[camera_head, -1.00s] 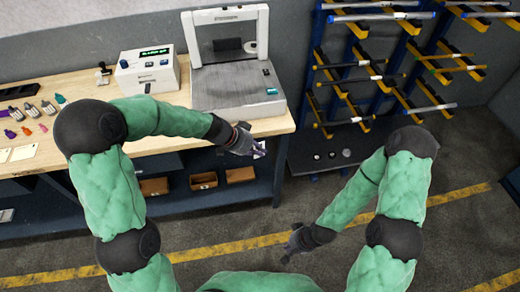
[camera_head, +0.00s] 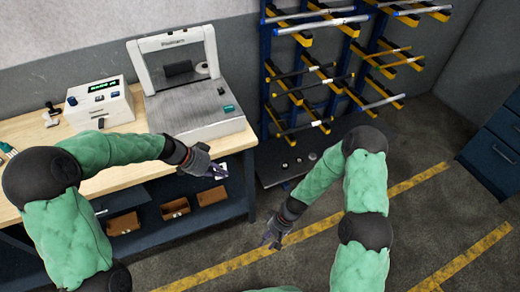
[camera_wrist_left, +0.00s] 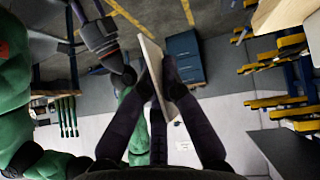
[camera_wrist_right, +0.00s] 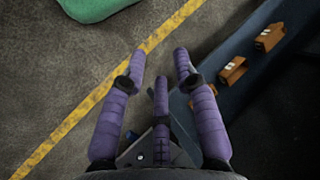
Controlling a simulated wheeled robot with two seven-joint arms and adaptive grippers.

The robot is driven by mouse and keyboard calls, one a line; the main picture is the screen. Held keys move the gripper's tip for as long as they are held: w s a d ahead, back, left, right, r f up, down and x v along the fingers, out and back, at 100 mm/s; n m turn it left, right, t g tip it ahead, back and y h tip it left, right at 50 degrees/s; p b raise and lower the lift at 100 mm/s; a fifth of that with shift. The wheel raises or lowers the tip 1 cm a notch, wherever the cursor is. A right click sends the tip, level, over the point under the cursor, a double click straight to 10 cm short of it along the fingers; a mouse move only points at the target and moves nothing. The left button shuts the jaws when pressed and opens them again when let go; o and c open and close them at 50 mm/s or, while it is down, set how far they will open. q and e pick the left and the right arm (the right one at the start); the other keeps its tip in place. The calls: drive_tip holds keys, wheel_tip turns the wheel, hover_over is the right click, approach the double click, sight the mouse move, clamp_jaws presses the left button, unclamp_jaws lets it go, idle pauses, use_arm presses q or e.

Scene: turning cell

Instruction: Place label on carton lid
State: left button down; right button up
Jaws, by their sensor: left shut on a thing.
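My left gripper (camera_head: 219,171) is shut on a small pale flat piece, likely the label (camera_head: 222,170), in front of the bench's right end. In the left wrist view the label (camera_wrist_left: 153,62) is a thin pale plate seen nearly edge-on between the fingers of the left gripper (camera_wrist_left: 160,78). My right gripper (camera_head: 271,240) is low over the floor, to the right of the left one. In the right wrist view the right gripper (camera_wrist_right: 160,68) has its fingers apart with nothing between them. I see no carton or carton lid in these views.
A wooden bench (camera_head: 50,132) at left carries a printer-like machine (camera_head: 190,105) and a white control box (camera_head: 98,105). Orange bins (camera_head: 175,208) sit on its lower shelf. A blue rack (camera_head: 268,75) with bars stands right of it. Blue drawers (camera_head: 495,150) stand far right. Floor between is clear.

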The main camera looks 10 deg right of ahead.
drive_tip(key=w+a+r+n+g+y, duration=0.1)
drive_tip(key=w+a+r+n+y, duration=0.1)
drive_tip(key=w+r+n+y, duration=0.85)
drive_tip(key=w+d+r+n+g+y, duration=0.1)
drive_tip(key=w+r+n, duration=0.2)
drive_tip(key=w+r, duration=0.45)
drive_tip(key=w+d+r+n+g+y, duration=0.15)
drive_tip(key=w+r+n, duration=0.25)
drive_tip(key=r, duration=0.7)
drive_tip(key=s+a+h, duration=0.1)
drive_tip(key=s+a, duration=0.2)
drive_tip(key=a, duration=0.8)
drive_tip(key=shift+f+t, duration=0.15)
drive_tip(key=shift+t, duration=0.3)
clamp_jaws()
